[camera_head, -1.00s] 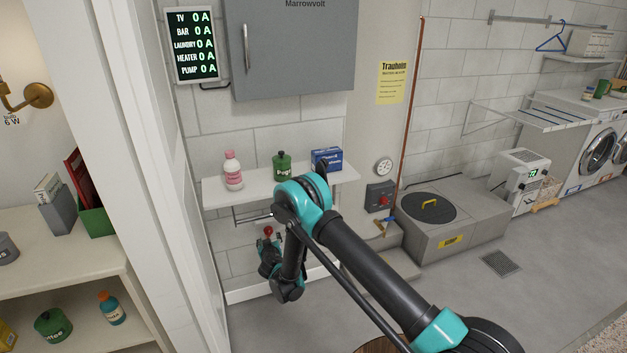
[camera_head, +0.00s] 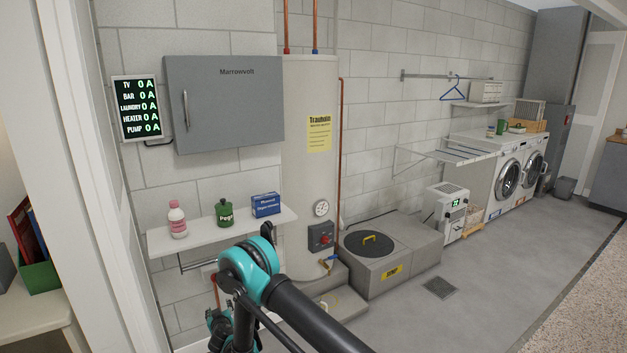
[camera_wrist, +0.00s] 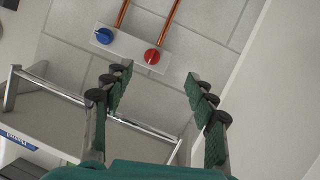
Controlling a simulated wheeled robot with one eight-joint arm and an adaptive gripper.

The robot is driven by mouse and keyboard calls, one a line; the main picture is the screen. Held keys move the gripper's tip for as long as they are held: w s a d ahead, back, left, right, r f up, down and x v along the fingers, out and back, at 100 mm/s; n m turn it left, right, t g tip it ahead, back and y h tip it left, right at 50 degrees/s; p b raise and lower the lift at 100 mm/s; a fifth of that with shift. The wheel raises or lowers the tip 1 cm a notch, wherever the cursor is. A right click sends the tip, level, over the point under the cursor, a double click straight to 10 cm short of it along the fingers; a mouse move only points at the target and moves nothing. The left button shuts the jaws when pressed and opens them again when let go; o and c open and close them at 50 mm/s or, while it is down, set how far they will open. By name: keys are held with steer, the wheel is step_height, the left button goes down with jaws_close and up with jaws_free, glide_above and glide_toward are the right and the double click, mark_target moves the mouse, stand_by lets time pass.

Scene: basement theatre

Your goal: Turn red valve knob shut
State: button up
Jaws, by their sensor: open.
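The red valve knob (camera_wrist: 152,57) shows in the wrist view on a white plate on the block wall, with a copper pipe running from it. A blue knob (camera_wrist: 104,36) sits beside it on the same plate. My gripper (camera_wrist: 158,80) is open and empty. Its two green-padded fingers stand apart, and the red knob appears between and beyond their tips, not visibly touched. In the head view the red knob (camera_head: 213,277) shows small below the wall shelf, just above my gripper, which is partly hidden by my arm. The blue knob cannot be made out there.
The white wall shelf (camera_head: 222,231) with a metal rail (camera_wrist: 95,105) under it is close to my gripper. It holds a pink bottle (camera_head: 177,219), a green canister (camera_head: 224,212) and a blue box (camera_head: 265,205). A water heater (camera_head: 309,170) stands to the right. Open floor lies farther right.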

steer(key=w+d+r+m+g+h, duration=0.1)
steer(key=w+d+r+m+h, duration=0.1)
steer(key=d+r, duration=0.95)
steer(key=w+d+r+m+g+h, duration=0.1)
steer(key=w+d+r+h, duration=0.2)
steer(key=d+r, duration=0.8)
steer(key=s+d+r+m+g, duration=0.15)
steer(key=s+d, duration=0.25)
steer(key=d, duration=0.9)
steer(key=s+d+r+m+g+h, duration=0.1)
steer(key=s+d+r+m+g, duration=0.3)
steer(key=s+d, duration=1.4)
steer(key=s, duration=0.7)
steer(key=s+d+f+n+g, duration=0.1)
steer(key=s+d, duration=0.2)
steer(key=s, duration=0.7)
steer(key=shift+f+y, duration=0.3)
steer(key=shift+y, duration=0.1)
steer(key=shift+n, duration=0.25)
